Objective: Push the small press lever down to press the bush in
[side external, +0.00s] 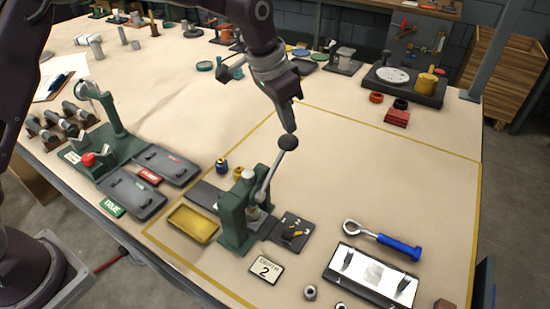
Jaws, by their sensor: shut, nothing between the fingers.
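The small press (236,216) is a green frame standing on the table within the yellow-lined area. Its lever (268,178) is a grey rod slanting up to the right, with a dark round knob (288,142) at the top. The lever stands raised. My gripper (291,128) is shut and empty, pointing down right above the knob; whether it touches the knob I cannot tell. A pale cylindrical part (254,212) shows under the lever inside the press; I cannot tell whether it is the bush.
A yellow tray (193,223) is left of the press. A blue-handled tool (384,240) and white plate (371,274) are at right. The table behind the knob's right is clear.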

